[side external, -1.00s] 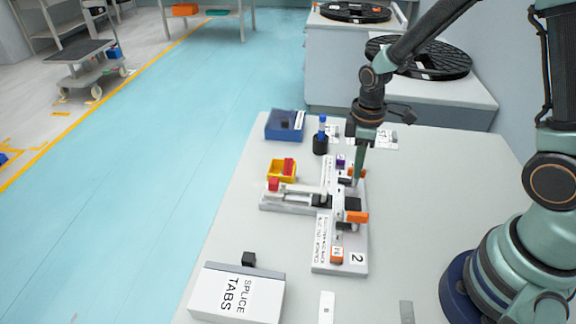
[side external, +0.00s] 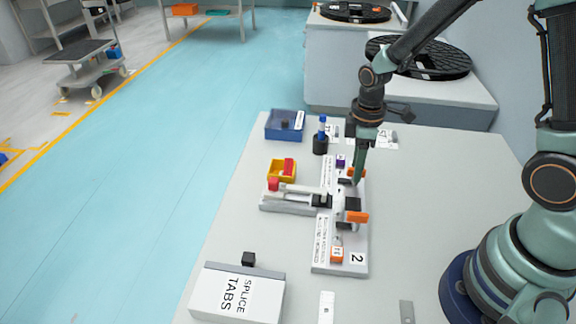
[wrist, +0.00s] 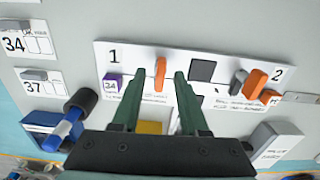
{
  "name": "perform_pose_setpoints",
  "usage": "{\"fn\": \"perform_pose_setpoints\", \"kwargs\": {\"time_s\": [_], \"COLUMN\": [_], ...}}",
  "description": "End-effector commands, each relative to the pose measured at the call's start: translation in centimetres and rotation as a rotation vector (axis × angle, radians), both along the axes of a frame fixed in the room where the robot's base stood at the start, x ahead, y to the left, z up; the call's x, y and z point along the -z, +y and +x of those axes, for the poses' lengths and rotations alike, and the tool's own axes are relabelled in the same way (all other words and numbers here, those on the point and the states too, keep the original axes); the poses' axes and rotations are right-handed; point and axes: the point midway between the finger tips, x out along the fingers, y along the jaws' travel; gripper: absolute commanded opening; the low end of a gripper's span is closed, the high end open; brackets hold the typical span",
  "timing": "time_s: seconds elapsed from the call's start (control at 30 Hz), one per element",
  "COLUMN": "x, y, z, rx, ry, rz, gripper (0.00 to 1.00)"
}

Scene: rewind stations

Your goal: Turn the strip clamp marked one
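The white station board (wrist: 215,88) carries a "1" at its left end and a "2" at its right end in the wrist view. The orange strip clamp lever by the "1" (wrist: 160,73) stands between the two fingertips of my gripper (wrist: 159,78), with a gap on each side. My gripper is open. In the side external view my gripper (side external: 358,180) is low over the far end of the board and partly hides this clamp (side external: 362,172). A second orange lever sits by the "2" (wrist: 255,83) and also shows in the side external view (side external: 357,217).
A purple block (wrist: 112,83) sits left of the clamp. A blue-topped post in a black holder (side external: 320,143), a blue bin (side external: 271,133) and a yellow bin (side external: 272,173) stand nearby. A splice tabs box (side external: 205,297) is at the front.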

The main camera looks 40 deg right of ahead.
Motion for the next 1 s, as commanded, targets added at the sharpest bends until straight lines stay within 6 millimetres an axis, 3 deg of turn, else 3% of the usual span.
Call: {"fn": "perform_pose_setpoints", "kwargs": {"time_s": [0.27, 0.7, 1.0], "x": [-1.1, -9.4, -12.0], "y": [0.0, 0.0, 0.0], "z": [0.1, 0.1, 0.0], "rx": [0.002, 0.000, 0.000], "ry": [-0.003, -0.006, -0.001], "rz": [0.000, 0.000, 0.000], "gripper": [0.44, 0.44, 0.44]}}
